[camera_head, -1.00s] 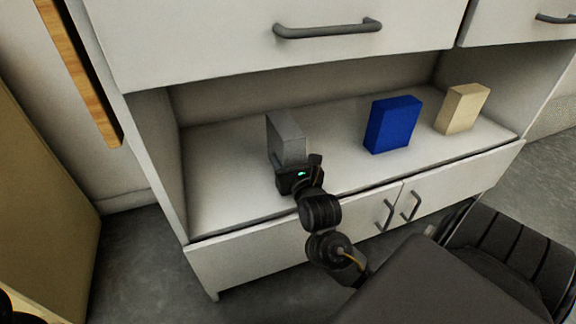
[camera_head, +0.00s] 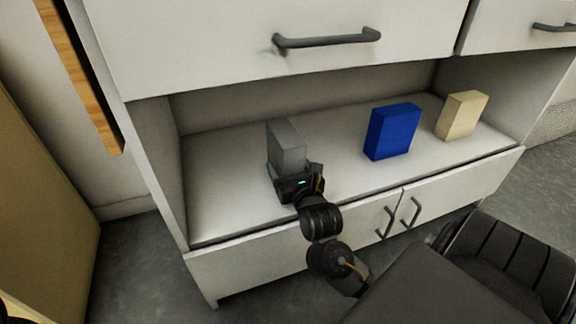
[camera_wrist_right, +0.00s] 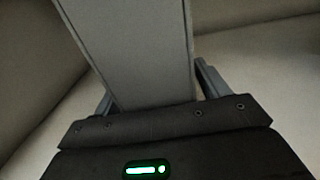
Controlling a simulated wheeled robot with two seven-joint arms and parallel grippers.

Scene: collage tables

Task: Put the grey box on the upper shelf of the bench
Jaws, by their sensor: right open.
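The grey box (camera_head: 288,148) stands upright in the open compartment of the white bench, toward its left side. It also shows in the right wrist view (camera_wrist_right: 135,45). My right gripper (camera_head: 284,171) is low at the near side of the box. In the right wrist view my right gripper (camera_wrist_right: 158,92) is open, with one finger on each side of the box's near end. A gap shows beside the right finger; whether the left finger touches is unclear. The bench's compartment floor (camera_head: 225,190) is bare around the box. My left gripper is out of view.
A blue box (camera_head: 392,132) and a beige box (camera_head: 462,115) stand to the right in the same compartment. A drawer front with a grey handle (camera_head: 328,38) is above the opening. Cabinet doors with handles (camera_head: 387,220) are below.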

